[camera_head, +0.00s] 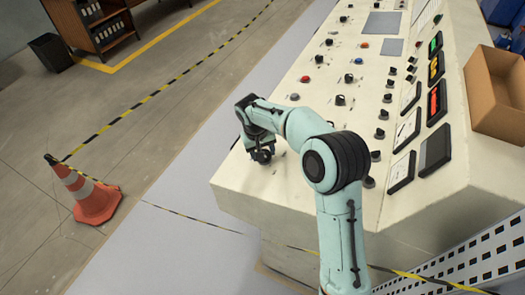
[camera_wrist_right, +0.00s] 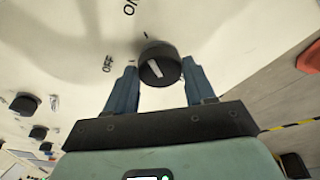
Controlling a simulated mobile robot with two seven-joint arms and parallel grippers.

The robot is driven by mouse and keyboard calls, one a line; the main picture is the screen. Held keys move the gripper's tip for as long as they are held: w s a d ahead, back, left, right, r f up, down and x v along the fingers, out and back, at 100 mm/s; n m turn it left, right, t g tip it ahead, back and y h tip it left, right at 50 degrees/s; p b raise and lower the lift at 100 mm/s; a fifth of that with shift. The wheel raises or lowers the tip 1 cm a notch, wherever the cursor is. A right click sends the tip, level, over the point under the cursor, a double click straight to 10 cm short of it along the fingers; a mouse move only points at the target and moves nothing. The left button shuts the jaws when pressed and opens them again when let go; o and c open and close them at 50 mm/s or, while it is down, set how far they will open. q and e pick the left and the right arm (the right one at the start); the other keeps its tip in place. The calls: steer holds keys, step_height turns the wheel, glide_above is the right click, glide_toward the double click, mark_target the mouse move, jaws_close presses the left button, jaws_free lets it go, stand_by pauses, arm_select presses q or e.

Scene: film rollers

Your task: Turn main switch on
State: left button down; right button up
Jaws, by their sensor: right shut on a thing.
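The main switch is a round black knob (camera_wrist_right: 161,66) with a white pointer line, on the cream control console (camera_head: 242,183). It shows in the right wrist view with OFF printed to its left and ON above it. My right gripper (camera_wrist_right: 160,86) is shut on the knob, with one finger on each side of it. In the head view my right gripper (camera_head: 262,153) is at the near left corner of the console and hides most of the knob. Which label the pointer line matches is hard to tell. My left gripper is not in view.
Several other black knobs, including one (camera_head: 340,100), and gauges stand on the console right of my arm. An open cardboard box (camera_head: 496,95) is at the right. An orange cone (camera_head: 94,198) and striped tape stand on the floor at left.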

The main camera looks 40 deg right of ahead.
steer(key=o, duration=1.1)
steer(key=shift+c, duration=0.2)
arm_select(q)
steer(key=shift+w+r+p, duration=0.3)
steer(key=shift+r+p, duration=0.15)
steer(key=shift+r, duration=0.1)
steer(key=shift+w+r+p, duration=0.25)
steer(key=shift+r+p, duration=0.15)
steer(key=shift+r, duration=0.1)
arm_select(e)
step_height(320, 180, up, 13)
steer(key=a, duration=0.2)
steer(key=shift+a, duration=0.25)
